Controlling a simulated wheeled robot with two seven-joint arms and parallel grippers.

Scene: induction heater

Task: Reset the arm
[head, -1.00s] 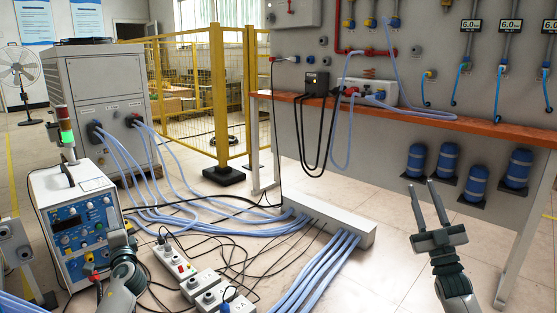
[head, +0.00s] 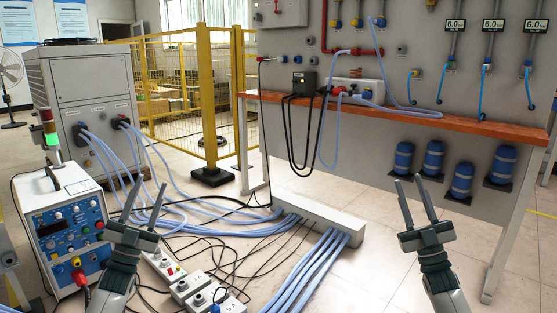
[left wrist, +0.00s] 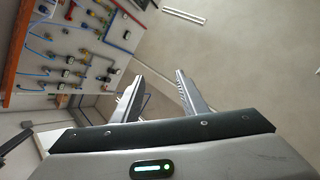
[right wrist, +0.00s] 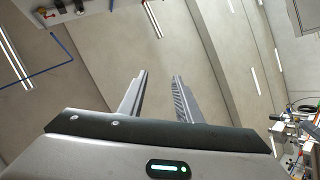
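My left gripper (head: 146,208) is raised at the lower left of the head view, in front of the cables and beside the control box. Its two fingers are apart with nothing between them, as the left wrist view (left wrist: 158,95) also shows. My right gripper (head: 414,205) is raised at the lower right, in front of the floor below the workbench. Its fingers are apart and empty, also in the right wrist view (right wrist: 161,98). Both grippers point upward and touch nothing visible.
A control box (head: 68,228) with knobs stands at the left, near my left gripper. A large grey cabinet (head: 82,95), a yellow fence (head: 207,100) and an orange-topped workbench (head: 440,123) stand behind. Power strips (head: 183,284) and blue hoses (head: 312,272) lie on the floor.

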